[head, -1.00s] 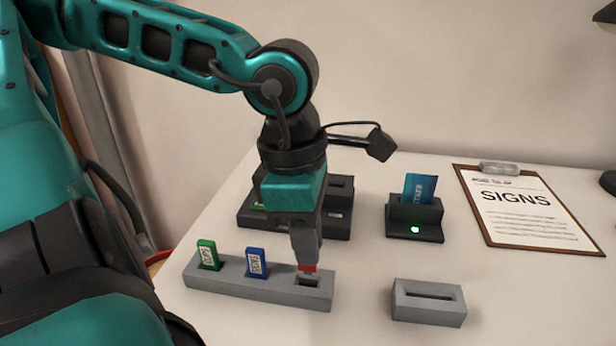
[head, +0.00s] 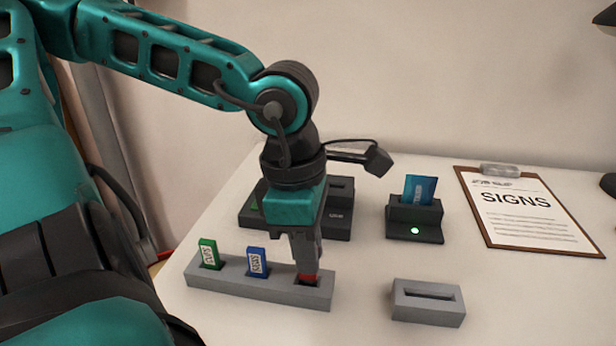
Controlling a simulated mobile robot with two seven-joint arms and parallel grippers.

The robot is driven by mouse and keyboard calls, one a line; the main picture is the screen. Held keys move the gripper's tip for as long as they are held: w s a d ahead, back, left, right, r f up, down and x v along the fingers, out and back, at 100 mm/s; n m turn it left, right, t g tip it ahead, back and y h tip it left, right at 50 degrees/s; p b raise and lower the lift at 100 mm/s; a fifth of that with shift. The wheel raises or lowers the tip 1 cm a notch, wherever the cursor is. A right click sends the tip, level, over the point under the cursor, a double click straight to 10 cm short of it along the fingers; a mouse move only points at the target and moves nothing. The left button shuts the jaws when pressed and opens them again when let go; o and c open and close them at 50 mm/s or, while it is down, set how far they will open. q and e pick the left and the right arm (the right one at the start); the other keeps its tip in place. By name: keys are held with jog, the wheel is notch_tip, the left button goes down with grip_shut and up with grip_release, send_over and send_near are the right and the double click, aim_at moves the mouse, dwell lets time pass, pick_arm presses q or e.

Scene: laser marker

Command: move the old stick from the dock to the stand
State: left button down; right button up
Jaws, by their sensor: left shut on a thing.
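My left gripper (head: 307,268) is shut on a red stick (head: 308,278); only a little of the stick shows below the fingers. The stick is at the right-hand slot of the long grey stand (head: 232,283), its lower end apparently inside the slot. A green stick (head: 209,253) and a blue stick (head: 257,261) stand upright in the stand's other slots. The black dock (head: 337,219) is behind my left gripper and partly hidden by it; a bit of green shows at its left part. My right gripper is not in view.
A small black card reader (head: 415,220) with a blue card (head: 420,189) and a lit green light stands right of the dock. A grey block with an empty slot (head: 428,303) is at front right. A clipboard (head: 523,207) reading SIGNS lies at the right.

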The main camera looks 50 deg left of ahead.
pick_arm(q)
jog(key=shift+f, duration=0.75)
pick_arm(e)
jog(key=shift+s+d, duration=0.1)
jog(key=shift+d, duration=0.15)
pick_arm(q)
jog(key=c, duration=1.1)
grip_release()
jog(key=shift+o, duration=0.2)
jog(key=shift+r+p, duration=0.3)
jog(key=shift+r, duration=0.25)
jog(key=r, duration=0.1)
jog(key=r+p, duration=0.1)
jog(key=r, duration=0.1)
jog(key=r+p, duration=0.1)
jog(key=r, duration=0.1)
jog(key=shift+s+a, duration=0.15)
jog(key=shift+a, duration=0.1)
notch_tip(320, 180, up, 13)
jog(key=p, duration=0.7)
jog(key=shift+s+a, duration=0.35)
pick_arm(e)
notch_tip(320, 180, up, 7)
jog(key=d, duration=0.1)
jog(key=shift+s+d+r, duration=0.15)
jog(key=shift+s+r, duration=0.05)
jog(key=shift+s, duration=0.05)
